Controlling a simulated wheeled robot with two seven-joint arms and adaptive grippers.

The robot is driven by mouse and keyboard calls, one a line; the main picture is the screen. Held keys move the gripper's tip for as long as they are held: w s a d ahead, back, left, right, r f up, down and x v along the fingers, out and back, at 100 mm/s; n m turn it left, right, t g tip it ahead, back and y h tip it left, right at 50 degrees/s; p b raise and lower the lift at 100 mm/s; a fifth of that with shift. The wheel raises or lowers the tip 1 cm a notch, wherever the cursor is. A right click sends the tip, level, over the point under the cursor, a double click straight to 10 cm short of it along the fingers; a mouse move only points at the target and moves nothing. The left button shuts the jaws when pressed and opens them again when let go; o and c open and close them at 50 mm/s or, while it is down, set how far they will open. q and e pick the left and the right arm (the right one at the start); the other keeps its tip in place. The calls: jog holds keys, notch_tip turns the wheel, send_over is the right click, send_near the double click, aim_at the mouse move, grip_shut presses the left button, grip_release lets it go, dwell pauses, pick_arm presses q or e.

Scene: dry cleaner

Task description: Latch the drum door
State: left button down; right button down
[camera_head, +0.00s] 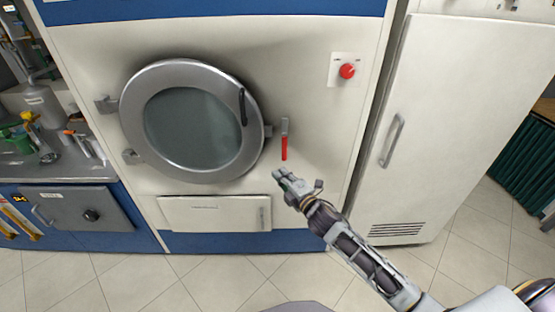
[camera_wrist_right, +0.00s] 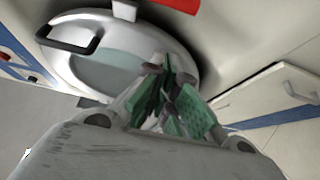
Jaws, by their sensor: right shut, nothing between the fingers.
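The round drum door (camera_head: 134,120) has a grey metal ring and a dark glass window, and it looks closed against the white machine front. Its black handle (camera_head: 242,106) is on the right of the ring; in the right wrist view the handle (camera_wrist_right: 68,42) is at the upper left. The latch lever with a red grip (camera_head: 284,147) hangs downward just right of the door; red also shows at the top of the right wrist view (camera_wrist_right: 180,4). My right gripper (camera_head: 279,174) is shut and empty, just below the red grip and apart from it. My left gripper is not in view.
A red knob (camera_head: 347,71) on a white plate is at the upper right. A white cabinet door with a handle (camera_head: 392,140) stands to the right. A white lower panel (camera_head: 215,214) lies below the drum door. A cluttered counter (camera_head: 60,172) is at left. The tiled floor in front is clear.

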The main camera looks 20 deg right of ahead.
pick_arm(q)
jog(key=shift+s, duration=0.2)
pick_arm(e)
jog(key=shift+w, duration=0.15)
